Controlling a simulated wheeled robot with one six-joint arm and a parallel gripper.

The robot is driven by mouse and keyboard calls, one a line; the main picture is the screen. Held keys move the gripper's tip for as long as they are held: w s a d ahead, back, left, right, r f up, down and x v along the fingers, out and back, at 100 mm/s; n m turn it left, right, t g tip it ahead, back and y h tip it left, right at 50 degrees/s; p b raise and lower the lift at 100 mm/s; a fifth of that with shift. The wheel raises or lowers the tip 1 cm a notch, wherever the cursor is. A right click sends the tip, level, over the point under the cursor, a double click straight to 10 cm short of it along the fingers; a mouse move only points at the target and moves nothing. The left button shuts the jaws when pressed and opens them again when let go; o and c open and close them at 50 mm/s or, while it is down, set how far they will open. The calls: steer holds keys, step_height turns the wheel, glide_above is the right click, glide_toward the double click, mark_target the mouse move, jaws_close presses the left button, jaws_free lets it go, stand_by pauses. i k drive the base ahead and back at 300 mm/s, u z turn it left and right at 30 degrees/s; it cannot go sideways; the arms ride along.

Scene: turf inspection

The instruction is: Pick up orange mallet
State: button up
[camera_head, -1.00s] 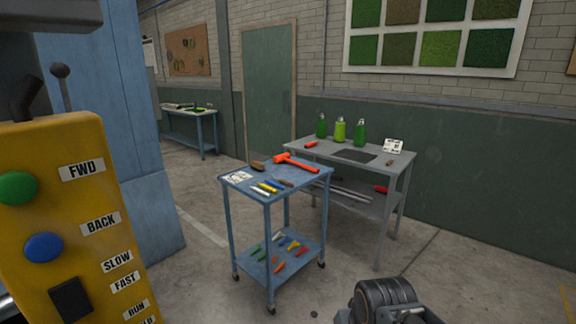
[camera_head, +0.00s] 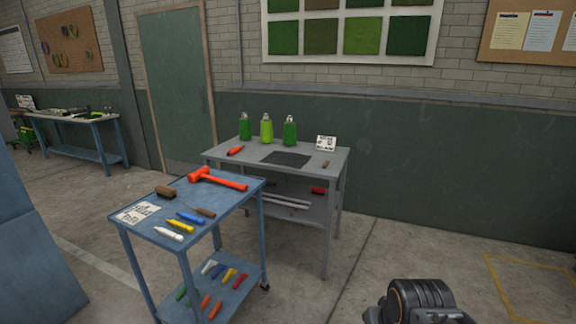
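The orange mallet (camera_head: 219,179) lies on the top shelf of a blue cart (camera_head: 147,236), along its back edge. Its head is at the left and its handle points right. A brown brush, a white card and several small tools share that shelf. A dark rounded part of my arm (camera_head: 418,300) shows at the bottom right, well apart from the cart. My gripper's fingers are not in view.
A grey bench (camera_head: 335,165) with green bottles (camera_head: 266,129) stands just behind the cart. A blue block (camera_head: 32,255) is at the left edge. A blue bench (camera_head: 75,119) stands farther back left. The floor right of the cart is clear.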

mark_target(193, 178)
steer(key=z, duration=0.2)
steer(key=i, duration=1.75)
steer(key=u, duration=0.6)
steer(key=i, duration=0.9)
steer(key=u, duration=1.45)
steer(key=i, duration=0.7)
steer(key=u, duration=0.55)
